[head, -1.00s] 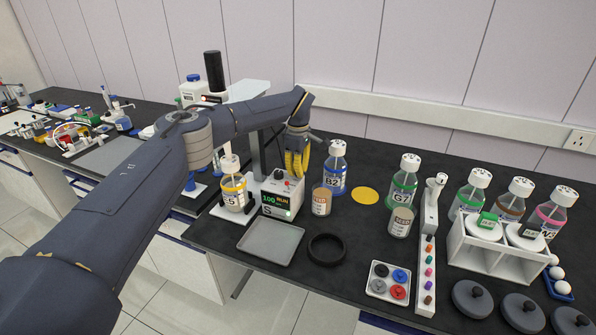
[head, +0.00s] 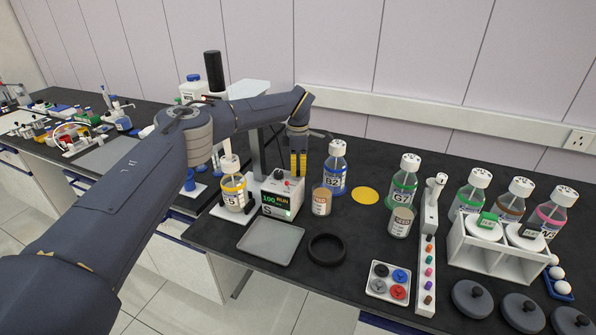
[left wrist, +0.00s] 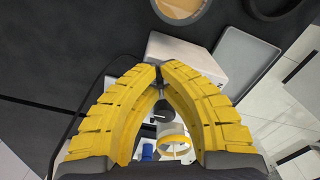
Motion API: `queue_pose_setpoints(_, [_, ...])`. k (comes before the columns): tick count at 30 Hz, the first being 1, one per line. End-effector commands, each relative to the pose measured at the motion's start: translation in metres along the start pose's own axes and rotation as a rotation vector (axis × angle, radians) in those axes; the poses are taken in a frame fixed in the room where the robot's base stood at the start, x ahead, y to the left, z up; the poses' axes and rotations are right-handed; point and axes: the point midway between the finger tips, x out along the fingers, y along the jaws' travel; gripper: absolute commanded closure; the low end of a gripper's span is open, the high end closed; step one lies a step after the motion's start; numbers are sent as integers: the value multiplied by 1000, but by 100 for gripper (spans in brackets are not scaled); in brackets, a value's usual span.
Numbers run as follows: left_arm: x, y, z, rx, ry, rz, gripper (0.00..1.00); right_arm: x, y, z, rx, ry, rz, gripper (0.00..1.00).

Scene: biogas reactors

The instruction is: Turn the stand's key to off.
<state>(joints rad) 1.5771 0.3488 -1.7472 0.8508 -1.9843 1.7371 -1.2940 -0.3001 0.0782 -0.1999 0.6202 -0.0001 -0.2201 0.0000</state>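The stand (head: 255,150) is at the centre left in the head view. Its white control box (head: 283,197) has a lit display reading 100 in green and RUN in orange, and a red knob-like part on top. My left gripper (head: 299,174) points down at the box's back right corner. In the left wrist view its yellow fingers (left wrist: 159,70) come together at the tips around a small dark piece that looks like the key (left wrist: 159,79). The fingers hide most of the key, so its exact angle cannot be read. My right gripper is out of view.
A yellow-banded bottle (head: 232,192) stands on the stand beside the box. A brown-labelled jar (head: 321,201) and blue-banded bottle B2 (head: 335,172) stand close on the right. A grey tray (head: 271,242) and black ring (head: 327,249) lie in front.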

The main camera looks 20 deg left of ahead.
Motion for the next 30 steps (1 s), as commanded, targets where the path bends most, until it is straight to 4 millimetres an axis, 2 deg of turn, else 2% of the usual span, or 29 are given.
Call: queue_pose_setpoints(30, [0, 0, 0, -928, -1, 1, 100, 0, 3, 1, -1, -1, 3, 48])
